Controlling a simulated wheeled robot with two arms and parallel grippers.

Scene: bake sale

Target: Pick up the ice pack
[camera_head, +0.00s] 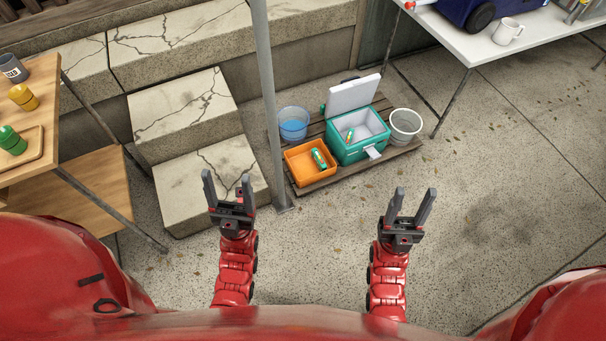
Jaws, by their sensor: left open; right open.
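A teal cooler (366,151) with its white lid (353,95) raised stands on a low wooden pallet. A small green and orange item (350,135) lies inside it. An orange crate (303,178) left of the cooler holds a similar green item with a pale band (319,158). Both are too small to tell which, if either, is the ice pack. My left gripper (227,176) is open and empty, in front of the stone steps. My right gripper (415,192) is open and empty over the paving. Both are apart from the cooler and crate.
A blue bucket (293,124) and a pale bucket (405,124) flank the cooler on the pallet. A grey post (265,80) rises left of the crate. A wooden table (45,105) stands left, a white table (480,45) at the upper right. The paving right is clear.

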